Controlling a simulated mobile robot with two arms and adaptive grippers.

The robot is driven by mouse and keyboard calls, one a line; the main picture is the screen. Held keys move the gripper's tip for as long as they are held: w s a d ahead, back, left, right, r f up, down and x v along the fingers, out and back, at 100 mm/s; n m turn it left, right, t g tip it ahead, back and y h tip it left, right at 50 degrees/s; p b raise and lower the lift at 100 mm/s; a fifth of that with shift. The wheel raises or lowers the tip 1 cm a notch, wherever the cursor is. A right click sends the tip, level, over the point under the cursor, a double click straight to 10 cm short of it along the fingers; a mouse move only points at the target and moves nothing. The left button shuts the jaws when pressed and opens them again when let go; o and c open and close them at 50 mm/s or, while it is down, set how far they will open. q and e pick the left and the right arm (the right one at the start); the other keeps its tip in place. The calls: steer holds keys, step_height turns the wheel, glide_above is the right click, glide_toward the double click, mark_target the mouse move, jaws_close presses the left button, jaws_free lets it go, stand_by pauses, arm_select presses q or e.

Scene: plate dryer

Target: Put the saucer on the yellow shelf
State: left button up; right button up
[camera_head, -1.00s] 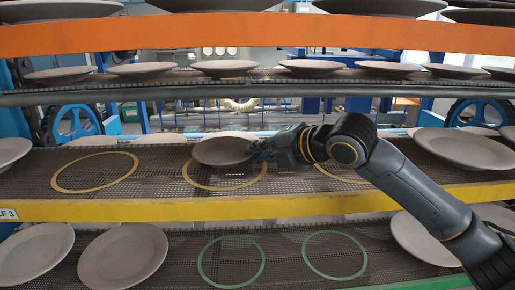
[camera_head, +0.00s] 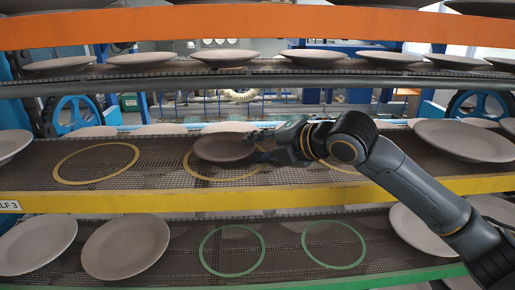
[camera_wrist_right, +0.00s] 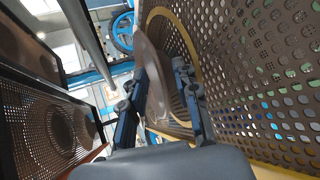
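A brown-grey saucer (camera_head: 221,147) is held by its right edge in my right gripper (camera_head: 262,146). It is over the middle yellow ring (camera_head: 189,172) on the yellow shelf (camera_head: 150,207), covering part of the ring. I cannot tell whether the saucer touches the shelf mesh. In the right wrist view the saucer (camera_wrist_right: 153,80) stands between the two fingers of the gripper (camera_wrist_right: 160,92), close to the perforated shelf and ring (camera_wrist_right: 186,32). My left gripper is not in view.
An empty yellow ring (camera_head: 96,163) lies to the left. A large plate (camera_head: 464,140) sits on the shelf at right, behind my arm. The orange shelf (camera_head: 250,27) is above. Below, the green shelf has two plates at left and two empty green rings (camera_head: 232,250).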

steer(key=b+v, duration=0.4)
steer(key=v, duration=0.7)
steer(key=shift+f, duration=0.1)
steer(key=shift+s+d+r, duration=0.2)
steer(key=shift+s+r, duration=0.05)
steer(key=shift+s, duration=0.1)
